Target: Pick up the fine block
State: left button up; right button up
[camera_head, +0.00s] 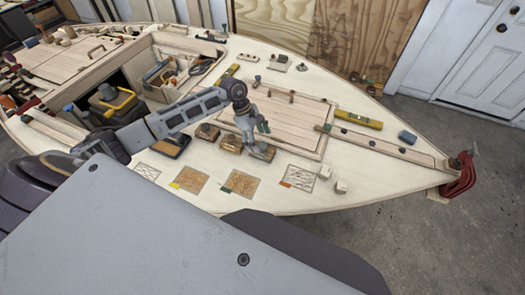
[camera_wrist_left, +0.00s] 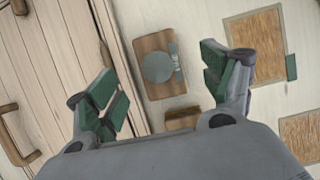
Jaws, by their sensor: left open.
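A row of small blocks lies on the pale deck: a dark block (camera_head: 172,145), a brown block (camera_head: 207,132), another brown block (camera_head: 231,143) and a greyish-topped block (camera_head: 263,152). No readable label shows which one is the fine block. My left gripper (camera_head: 252,138) hangs over the right end of this row, open and empty. In the left wrist view, a wooden block with a round grey top (camera_wrist_left: 158,66) lies below and between the open green-padded fingers (camera_wrist_left: 165,85), apart from them. Part of another brown block (camera_wrist_left: 182,118) shows nearer. My right gripper is out of view.
Sheets with coloured tabs, such as the green-tabbed sheet (camera_head: 240,184), lie in front of the blocks. A planked hatch (camera_head: 285,125) is behind them. An open well (camera_head: 150,75) with tools is at the left.

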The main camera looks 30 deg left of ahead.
aim_at(262, 145)
pick_arm(q)
jog(key=shift+p+x, duration=0.5)
jog(key=shift+x, duration=1.05)
jog(key=shift+w+d+f, duration=0.1)
jog(key=shift+d+f, duration=0.1)
jog(key=shift+f, duration=0.45)
jog(key=c, duration=1.2)
jog(key=shift+r, duration=0.1)
jog(key=shift+r, duration=0.3)
notch_tip(262, 145, up, 9)
jog(key=shift+r+b, duration=0.15)
jog(key=shift+b, duration=0.7)
